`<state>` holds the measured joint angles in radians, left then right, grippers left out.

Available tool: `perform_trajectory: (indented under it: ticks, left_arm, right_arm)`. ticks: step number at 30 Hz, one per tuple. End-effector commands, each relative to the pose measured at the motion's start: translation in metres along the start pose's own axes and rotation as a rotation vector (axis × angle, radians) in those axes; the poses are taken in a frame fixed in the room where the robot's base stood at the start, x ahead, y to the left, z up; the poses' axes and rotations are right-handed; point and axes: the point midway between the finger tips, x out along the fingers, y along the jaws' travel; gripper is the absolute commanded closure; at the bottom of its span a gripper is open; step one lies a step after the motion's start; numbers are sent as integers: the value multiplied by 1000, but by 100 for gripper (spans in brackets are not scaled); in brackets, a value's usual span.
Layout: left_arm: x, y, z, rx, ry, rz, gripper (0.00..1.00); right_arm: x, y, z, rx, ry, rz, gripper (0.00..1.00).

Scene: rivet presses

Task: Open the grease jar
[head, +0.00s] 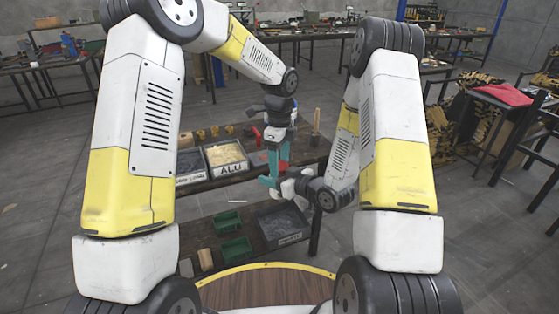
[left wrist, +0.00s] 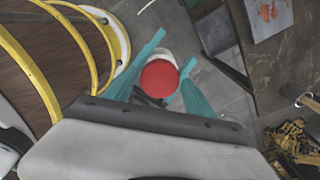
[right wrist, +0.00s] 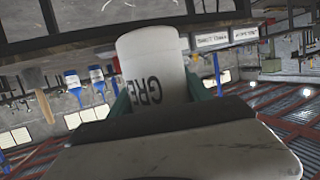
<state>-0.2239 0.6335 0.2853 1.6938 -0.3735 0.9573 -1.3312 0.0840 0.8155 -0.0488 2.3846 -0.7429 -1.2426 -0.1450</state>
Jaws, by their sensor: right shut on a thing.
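The grease jar is white with dark lettering in the right wrist view (right wrist: 150,60). My right gripper (head: 279,178) is shut on it and holds it in the air in front of the workbench. Its red lid (left wrist: 159,78) faces the left wrist camera, with a little of the white jar behind it. My left gripper (left wrist: 165,68) points down at the lid from above, with its teal fingers apart on either side of it. I see no clear grip on the lid. In the head view the jar is mostly hidden by the grippers.
A workbench (head: 215,185) stands ahead, with a tray marked ALU (head: 228,169) and a grey bin beside it on top. Green bins (head: 235,248) and a dark grey bin (head: 283,240) are on its lower shelf.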

Motion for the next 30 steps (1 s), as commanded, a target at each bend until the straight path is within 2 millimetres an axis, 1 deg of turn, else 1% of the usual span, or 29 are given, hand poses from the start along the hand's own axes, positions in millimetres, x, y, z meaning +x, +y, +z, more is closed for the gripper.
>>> perform_trajectory:
  ticks: [1,5,6,8,9,11,18,21,27,28,30]
  left_arm:
    - [0,0,0,0,0,0,49]
    - [0,0,0,0,0,0,74]
    - [0,0,0,-1,0,-1,82]
    - [0,0,0,-1,0,-1,94]
    - [0,0,0,-1,0,-1,98]
    - [0,0,0,-14,0,-1,98]
    - [-1,0,0,-268,0,-2,99]
    - [-1,0,0,-297,1,-2,99]
    - [-1,-1,0,-294,1,-2,99]
    - [-1,-1,0,-294,1,-2,44]
    - [-1,-1,0,-294,1,-2,31]
  right_arm:
    - [0,0,-1,0,2,0,100]
    - [0,0,-1,0,2,0,100]
    - [0,0,-1,0,2,0,100]
    - [0,0,-1,-1,2,0,100]
    - [0,0,-1,-1,1,0,100]
    - [0,0,-1,0,1,0,100]
    - [0,0,0,-1,1,0,100]
    - [0,0,0,0,1,-1,100]
    - [0,0,0,0,1,-1,100]
    - [0,0,0,0,1,-1,100]
    - [0,0,0,0,1,-1,100]
